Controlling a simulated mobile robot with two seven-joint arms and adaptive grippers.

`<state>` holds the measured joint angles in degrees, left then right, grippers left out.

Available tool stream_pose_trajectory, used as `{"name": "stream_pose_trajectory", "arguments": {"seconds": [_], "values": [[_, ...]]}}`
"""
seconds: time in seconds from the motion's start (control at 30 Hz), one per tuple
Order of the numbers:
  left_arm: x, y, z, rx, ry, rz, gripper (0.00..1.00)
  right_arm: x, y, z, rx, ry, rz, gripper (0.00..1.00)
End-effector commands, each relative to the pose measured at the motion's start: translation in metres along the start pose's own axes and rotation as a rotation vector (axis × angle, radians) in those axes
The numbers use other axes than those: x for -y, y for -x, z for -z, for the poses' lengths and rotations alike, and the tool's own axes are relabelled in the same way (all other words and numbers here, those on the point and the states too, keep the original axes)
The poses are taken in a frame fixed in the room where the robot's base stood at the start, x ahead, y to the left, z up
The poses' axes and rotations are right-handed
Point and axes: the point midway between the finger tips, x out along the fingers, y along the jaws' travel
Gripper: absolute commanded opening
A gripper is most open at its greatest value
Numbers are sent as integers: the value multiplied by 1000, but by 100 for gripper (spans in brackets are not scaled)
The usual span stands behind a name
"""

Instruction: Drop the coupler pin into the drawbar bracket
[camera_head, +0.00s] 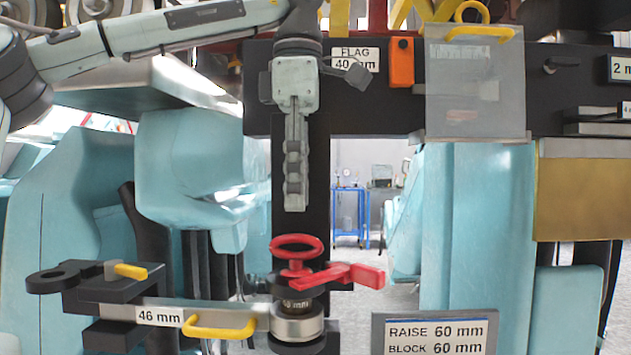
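A red ring handle (297,243) sits upright at lower centre, above a dark collar with a partly readable mm label and a silver ring (297,323). It may be the top of the coupler pin; its shaft is hidden. A red lever (345,276) sticks out right beside it. The dark bracket around this stack (335,290) is mostly hidden, and I cannot tell how far the pin is in it. My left gripper (295,207) points straight down above the red ring, clear of it. Its fingers show edge-on. My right gripper is not in view.
A grey bar labelled 46 mm (120,311) with a yellow handle (220,331) runs left to a dark clevis (75,283). A clear panel (475,95) hangs upper right. A RAISE/BLOCK sign (435,331) stands lower right. A dark post stands directly behind my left gripper.

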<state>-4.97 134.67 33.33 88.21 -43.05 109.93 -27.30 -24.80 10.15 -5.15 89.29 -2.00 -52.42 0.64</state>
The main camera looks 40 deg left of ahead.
Motion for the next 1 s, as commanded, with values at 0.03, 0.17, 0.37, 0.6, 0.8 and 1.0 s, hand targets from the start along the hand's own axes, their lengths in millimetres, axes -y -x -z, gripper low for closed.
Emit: {"name": "stream_pose_trajectory", "arguments": {"seconds": [0.03, 0.17, 0.37, 0.6, 0.8, 1.0], "values": [[0, -6, 0, 1, 0, 3, 38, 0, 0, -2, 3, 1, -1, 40], [0, -26, 0, 3, -2, 5, 38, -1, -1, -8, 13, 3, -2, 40], [0, -55, 0, 2, -1, 4, 38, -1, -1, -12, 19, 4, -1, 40], [0, -72, 0, 3, 1, 3, 38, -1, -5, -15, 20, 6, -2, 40], [0, -73, 0, 4, 1, 2, 38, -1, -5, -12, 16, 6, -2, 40], [0, -73, 0, 4, 2, 2, 21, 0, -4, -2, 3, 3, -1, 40]]}}
